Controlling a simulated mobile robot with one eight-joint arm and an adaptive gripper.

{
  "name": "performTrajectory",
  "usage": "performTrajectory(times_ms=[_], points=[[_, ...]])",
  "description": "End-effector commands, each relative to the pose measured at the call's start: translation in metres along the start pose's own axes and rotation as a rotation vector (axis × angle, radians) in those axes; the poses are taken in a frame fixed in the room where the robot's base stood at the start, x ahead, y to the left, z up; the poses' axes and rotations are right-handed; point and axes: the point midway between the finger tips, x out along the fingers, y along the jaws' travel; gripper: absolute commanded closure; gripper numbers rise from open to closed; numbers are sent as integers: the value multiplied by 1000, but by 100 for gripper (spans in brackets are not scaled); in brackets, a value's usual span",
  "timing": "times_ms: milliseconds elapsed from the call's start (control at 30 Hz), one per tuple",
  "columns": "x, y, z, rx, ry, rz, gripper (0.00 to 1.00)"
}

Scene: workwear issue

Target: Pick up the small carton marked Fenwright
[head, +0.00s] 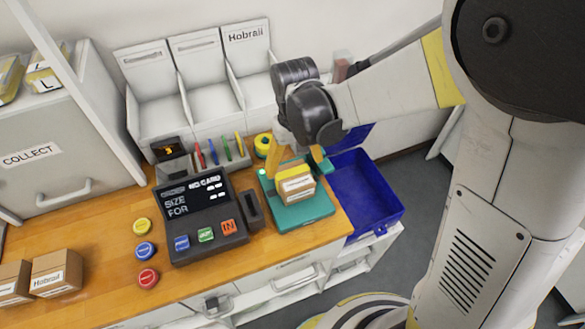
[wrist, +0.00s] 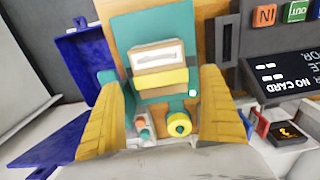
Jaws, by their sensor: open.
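A small brown carton with a yellow band and a white label (head: 296,187) sits on a green plate (head: 304,217). Its label is too small to read, so I cannot tell whether it says Fenwright. My gripper (head: 297,158) is open at the carton, with its yellow fingers spread behind and above it in the head view. In the wrist view the carton (wrist: 159,70) lies between and beyond the two open fingers, and no contact shows.
Two cartons, one reading Hobrail (head: 56,273), stand at the lower left. A dark card terminal (head: 205,220) is left of the plate. A blue bin (head: 372,190) stands to the right. White bins (head: 155,115) and a pen holder line the back.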

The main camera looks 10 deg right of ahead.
Motion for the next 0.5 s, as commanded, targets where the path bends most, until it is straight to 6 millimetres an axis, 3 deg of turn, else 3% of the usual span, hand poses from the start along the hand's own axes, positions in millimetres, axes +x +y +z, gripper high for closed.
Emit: performTrajectory(times_ms=[500], points=[[59,0,-2,1,1,0,8]])
